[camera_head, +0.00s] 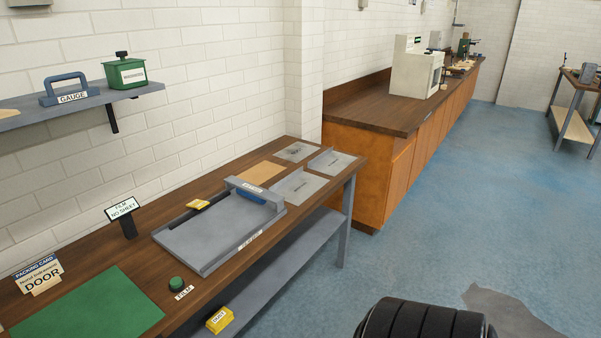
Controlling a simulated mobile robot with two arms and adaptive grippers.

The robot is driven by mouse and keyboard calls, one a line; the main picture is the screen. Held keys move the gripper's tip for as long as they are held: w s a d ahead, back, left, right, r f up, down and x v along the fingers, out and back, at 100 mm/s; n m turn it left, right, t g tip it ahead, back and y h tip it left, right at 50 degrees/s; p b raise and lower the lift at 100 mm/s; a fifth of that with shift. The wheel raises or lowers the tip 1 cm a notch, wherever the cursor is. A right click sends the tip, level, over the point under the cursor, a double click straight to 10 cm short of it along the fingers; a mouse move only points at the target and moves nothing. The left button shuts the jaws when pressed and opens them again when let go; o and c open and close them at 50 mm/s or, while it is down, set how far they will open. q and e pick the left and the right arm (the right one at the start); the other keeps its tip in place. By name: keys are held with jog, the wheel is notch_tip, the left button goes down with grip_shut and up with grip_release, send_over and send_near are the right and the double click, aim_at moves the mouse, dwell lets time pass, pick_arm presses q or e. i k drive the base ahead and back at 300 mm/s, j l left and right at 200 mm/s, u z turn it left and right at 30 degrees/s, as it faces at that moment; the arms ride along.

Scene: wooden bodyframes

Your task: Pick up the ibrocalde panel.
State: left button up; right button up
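Several flat panels lie at the far end of the wooden workbench (140,262). One is a tan panel (260,173). The others are grey: a back panel (298,152), a right panel (331,161) and a front panel (299,186). Dark marks on the grey panels are too small to read, so I cannot tell which one is the ibrocalde panel. A grey tray-like fixture (205,238) with a raised bar and a blue part (250,196) stands just in front of them. Neither of my grippers is in view.
The bench also holds a green mat (88,308), a FILM button (177,284), a small sign (122,208) and a DOOR card (40,275). A wall shelf (80,103) carries a GAUGE tool and green box. Blue floor right of the bench is largely clear.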

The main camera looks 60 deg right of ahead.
aim_at(295, 188)
jog(key=z, duration=1.9)
jog(key=i+l+u, duration=0.1)
jog(key=i+l, duration=0.35)
